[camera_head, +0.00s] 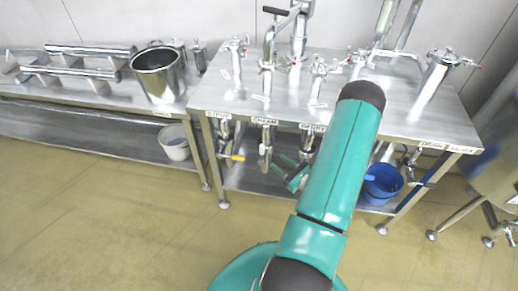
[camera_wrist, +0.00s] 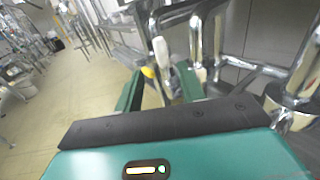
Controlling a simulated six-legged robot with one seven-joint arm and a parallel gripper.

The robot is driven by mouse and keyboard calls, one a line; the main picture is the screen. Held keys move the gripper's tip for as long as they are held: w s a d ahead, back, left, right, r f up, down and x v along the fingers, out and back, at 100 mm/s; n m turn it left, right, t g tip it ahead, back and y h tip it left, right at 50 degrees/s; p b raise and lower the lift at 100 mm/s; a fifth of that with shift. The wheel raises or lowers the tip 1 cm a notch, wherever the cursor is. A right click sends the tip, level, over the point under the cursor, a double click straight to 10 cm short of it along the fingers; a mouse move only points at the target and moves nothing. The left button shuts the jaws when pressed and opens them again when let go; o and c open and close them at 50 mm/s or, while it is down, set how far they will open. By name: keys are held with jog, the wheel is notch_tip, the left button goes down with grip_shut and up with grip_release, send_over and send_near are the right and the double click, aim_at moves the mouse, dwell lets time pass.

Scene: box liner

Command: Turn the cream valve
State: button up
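The cream valve (camera_head: 265,146) is a metal tap with a pale handle. It hangs under the front edge of the metal table, below a label reading CREAM (camera_head: 264,121). My gripper (camera_head: 293,178) is below the table edge, just right of and lower than this valve; my arm hides part of the area. In the wrist view my gripper (camera_wrist: 159,76) has its two green fingers apart. A pale valve handle (camera_wrist: 161,52) shows between and beyond the fingertips, apparently the cream one. I cannot tell whether either finger touches it.
The syrup valve (camera_head: 236,156) with a yellow handle hangs to the left. Another valve (camera_head: 307,140) hangs to the right, close to my arm. A blue bucket (camera_head: 383,183) and a white bucket (camera_head: 174,141) are under the tables. The floor in front is clear.

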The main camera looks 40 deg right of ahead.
aim_at(262, 149)
jog(key=w, duration=1)
jog(key=shift+a, duration=0.25)
jog(key=shift+c, duration=0.2)
grip_shut()
